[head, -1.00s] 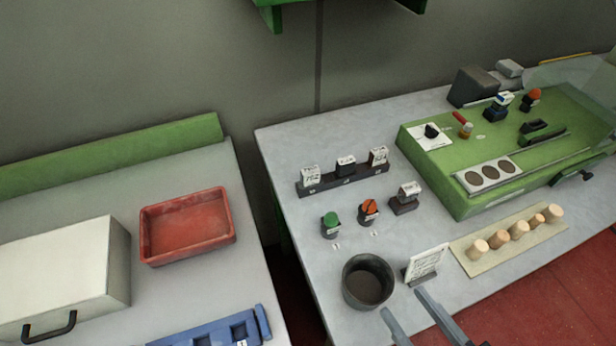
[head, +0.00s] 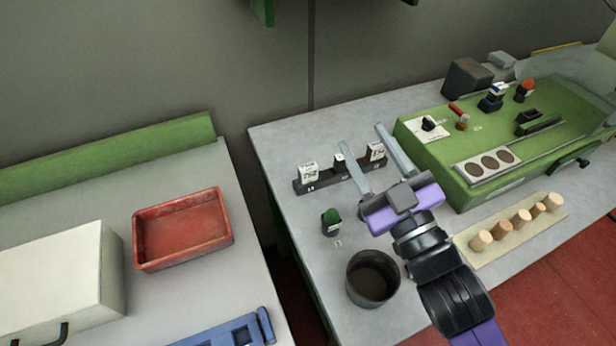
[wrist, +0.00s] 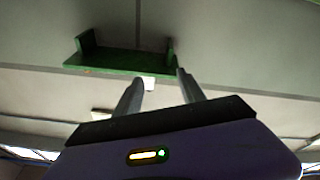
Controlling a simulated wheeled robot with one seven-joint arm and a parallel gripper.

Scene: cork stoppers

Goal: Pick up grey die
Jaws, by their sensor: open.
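I cannot tell for sure which piece is the grey die. A dark rack (head: 325,184) on the right table holds three small blocks: a white-faced left block (head: 308,173), a small dark middle block (head: 339,161) and a white-faced right block (head: 376,152). My gripper (head: 362,137) is open and empty, its fingers raised over the rack area in the head view. Its fingers overlap the rack's right part. In the wrist view, the open fingers (wrist: 158,80) point at the wall and a green shelf (wrist: 120,63); no block shows between them.
A dark cup (head: 373,279) stands at the table's front. A green-topped piece (head: 331,221) stands beside it. A green machine (head: 440,165) and a board of corks (head: 510,232) are on the right. A red tray (head: 183,230) is on the left table.

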